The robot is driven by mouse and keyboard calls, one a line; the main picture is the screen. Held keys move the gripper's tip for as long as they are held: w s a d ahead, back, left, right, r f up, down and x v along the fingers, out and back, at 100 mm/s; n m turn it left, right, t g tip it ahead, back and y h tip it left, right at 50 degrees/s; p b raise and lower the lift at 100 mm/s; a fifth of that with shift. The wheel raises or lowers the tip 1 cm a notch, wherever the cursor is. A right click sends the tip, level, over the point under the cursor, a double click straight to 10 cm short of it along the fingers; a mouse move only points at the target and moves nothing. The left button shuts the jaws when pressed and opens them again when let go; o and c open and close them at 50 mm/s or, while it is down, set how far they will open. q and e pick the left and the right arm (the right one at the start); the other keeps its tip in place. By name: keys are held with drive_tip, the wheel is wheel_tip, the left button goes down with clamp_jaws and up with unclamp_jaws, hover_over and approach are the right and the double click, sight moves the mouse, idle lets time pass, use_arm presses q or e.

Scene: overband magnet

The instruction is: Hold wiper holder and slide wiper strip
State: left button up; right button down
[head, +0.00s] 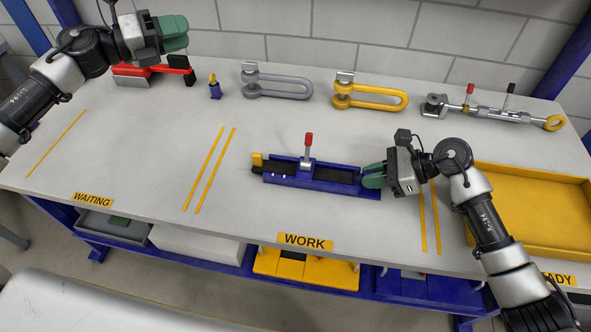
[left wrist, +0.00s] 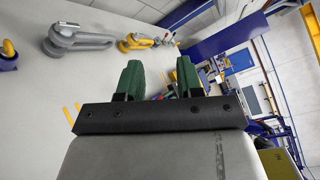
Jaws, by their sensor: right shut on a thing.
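The blue wiper holder (head: 320,186) lies on the table at the work area, a long channel with a red-handled clamp at its middle and a yellow block at its left end. The black wiper strip (head: 336,174) lies along the channel. My right gripper (head: 374,176) is at the holder's right end, its green fingers shut on the strip's end; the fingers hide the grasp itself. My left gripper (head: 176,34) is raised at the upper left, far from the holder. In the left wrist view its fingers (left wrist: 160,82) are apart with nothing between them.
Along the back stand a red tool (head: 152,72), a small blue holder (head: 215,90), a grey shackle (head: 278,85), a yellow shackle (head: 370,97) and a turnbuckle-like clamp (head: 490,113). A yellow tray (head: 530,247) is at the right. The table left of the holder is clear.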

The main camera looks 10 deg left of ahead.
use_arm(q)
drive_tip(key=d+r+m+g+h, duration=0.1)
drive_tip(key=d+r+m+g, duration=0.1)
drive_tip(key=d+m, duration=0.25)
drive_tip(key=m+g+y, duration=0.9)
drive_tip(key=m+y, duration=0.1)
drive_tip(key=m, duration=0.5)
approach(257, 154)
drive_tip(key=shift+x, duration=5)
drive_tip(key=shift+c, duration=0.3)
